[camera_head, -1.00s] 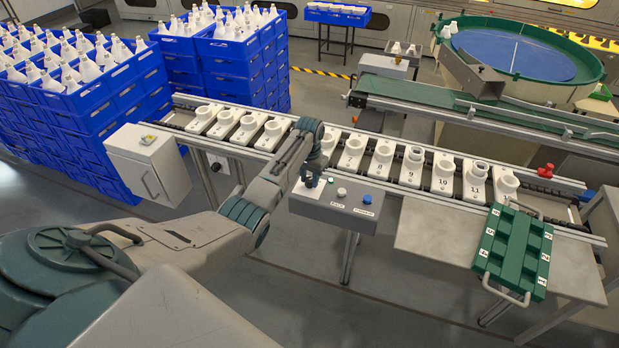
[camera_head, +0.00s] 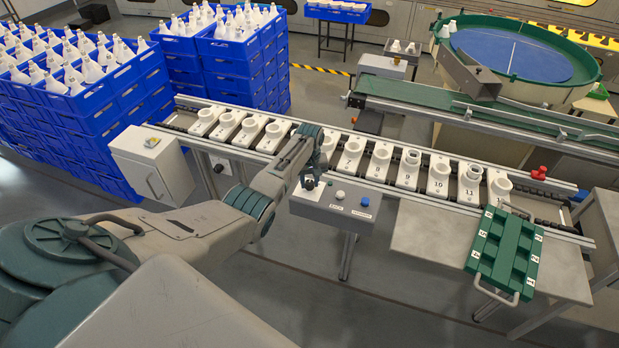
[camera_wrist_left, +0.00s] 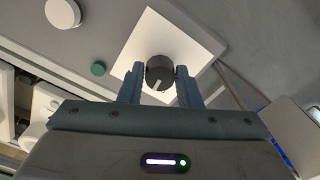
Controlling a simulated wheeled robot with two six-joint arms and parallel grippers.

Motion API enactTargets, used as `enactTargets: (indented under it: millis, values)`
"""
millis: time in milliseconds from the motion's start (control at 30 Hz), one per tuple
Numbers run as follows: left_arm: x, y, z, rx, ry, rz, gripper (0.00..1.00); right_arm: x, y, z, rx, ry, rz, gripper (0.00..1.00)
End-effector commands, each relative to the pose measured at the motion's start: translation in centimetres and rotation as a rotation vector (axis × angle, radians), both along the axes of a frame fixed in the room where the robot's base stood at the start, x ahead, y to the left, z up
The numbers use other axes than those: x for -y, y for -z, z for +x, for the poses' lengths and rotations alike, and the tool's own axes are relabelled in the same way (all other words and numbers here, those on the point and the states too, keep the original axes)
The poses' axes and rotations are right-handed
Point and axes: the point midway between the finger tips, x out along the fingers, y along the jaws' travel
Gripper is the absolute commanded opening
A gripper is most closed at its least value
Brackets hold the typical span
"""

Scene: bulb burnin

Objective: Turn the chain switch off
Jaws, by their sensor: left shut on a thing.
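The chain switch is a dark round knob (camera_wrist_left: 160,70) with a white pointer mark, on a white square plate (camera_wrist_left: 150,30). It sits at the left end of the grey control box (camera_head: 325,210). My left gripper (camera_head: 310,182) reaches down over that end. In the left wrist view its two fingers stand on either side of the knob, shut on it. The pointer slants slightly toward the lower left of that view. The gripper hides most of the knob in the head view. My right gripper is not in view.
Beside the switch are a small green light (camera_wrist_left: 98,68), a white button (camera_head: 340,195) and a blue button (camera_head: 365,201). The chain conveyor with numbered white holders (camera_head: 408,172) runs behind the box. A green rack (camera_head: 503,250) stands at right, a grey cabinet (camera_head: 150,165) at left.

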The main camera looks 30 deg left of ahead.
Motion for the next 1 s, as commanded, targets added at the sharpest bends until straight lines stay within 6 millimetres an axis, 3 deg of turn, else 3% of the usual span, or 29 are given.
enactTargets:
  millis: [500,1000]
  values:
    - [-0.1,-0.2,0.1,0.003,-0.385,0.001,0.08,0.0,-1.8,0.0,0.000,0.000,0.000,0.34]
    - [-0.1,-0.1,0.1,0.003,-0.489,0.002,0.08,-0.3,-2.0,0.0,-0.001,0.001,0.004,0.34]
